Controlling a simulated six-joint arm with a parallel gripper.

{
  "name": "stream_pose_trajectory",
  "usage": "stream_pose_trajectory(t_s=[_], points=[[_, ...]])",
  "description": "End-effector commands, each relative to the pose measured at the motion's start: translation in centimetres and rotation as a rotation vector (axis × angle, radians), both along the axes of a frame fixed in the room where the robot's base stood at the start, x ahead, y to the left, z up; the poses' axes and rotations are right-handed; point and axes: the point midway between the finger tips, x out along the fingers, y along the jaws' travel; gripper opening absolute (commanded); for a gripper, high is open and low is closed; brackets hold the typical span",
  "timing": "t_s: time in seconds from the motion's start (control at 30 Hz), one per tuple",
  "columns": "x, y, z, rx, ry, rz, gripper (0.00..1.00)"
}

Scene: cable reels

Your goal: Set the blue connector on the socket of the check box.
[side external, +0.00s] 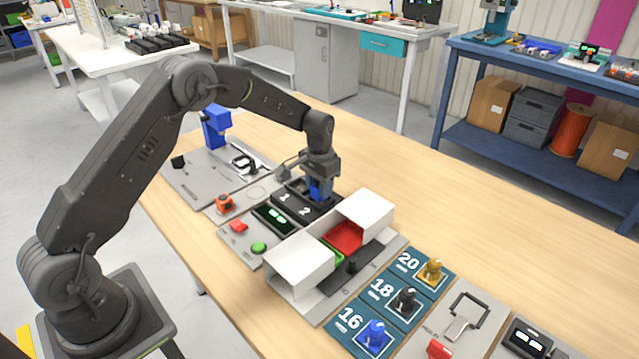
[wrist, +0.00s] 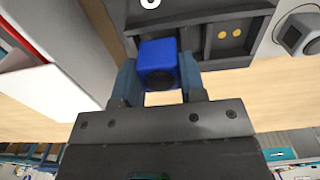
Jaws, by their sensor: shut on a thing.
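A blue connector (wrist: 158,62), a block with a dark round face, sits between the two fingers of my gripper (wrist: 158,78). My gripper (side external: 319,190) is shut on it at the dark check box (side external: 292,206), which is marked 1 and 2. In the wrist view the check box (wrist: 195,22) has a bare socket with two gold contacts (wrist: 229,33) to the right of the connector. The connector is at the box's other socket, which it mostly hides. I cannot tell whether it is fully seated.
White bin covers (side external: 300,262) with red and green trays stand close to the right of the check box. A display (side external: 273,217), red button (side external: 239,226) and green button (side external: 258,248) lie in front. Number pads with knob-like parts (side external: 375,335) are at lower right.

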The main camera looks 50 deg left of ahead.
Motion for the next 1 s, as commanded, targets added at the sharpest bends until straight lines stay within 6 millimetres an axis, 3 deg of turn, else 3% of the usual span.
stream_pose_trajectory(t_s=[0.3, 0.33, 0.63, 0.87, 1.0], points=[[0.0, 0.0, -1.6, 0.000, 0.001, 0.000, 0.14], [0.0, 0.0, -1.5, 0.000, 0.000, 0.000, 0.40], [0.0, 0.0, -1.5, 0.000, 0.000, 0.000, 0.68], [0.0, 0.0, -1.3, 0.000, 0.000, 0.000, 0.68], [0.1, 0.0, 0.5, 0.001, -0.004, 0.000, 0.68]])
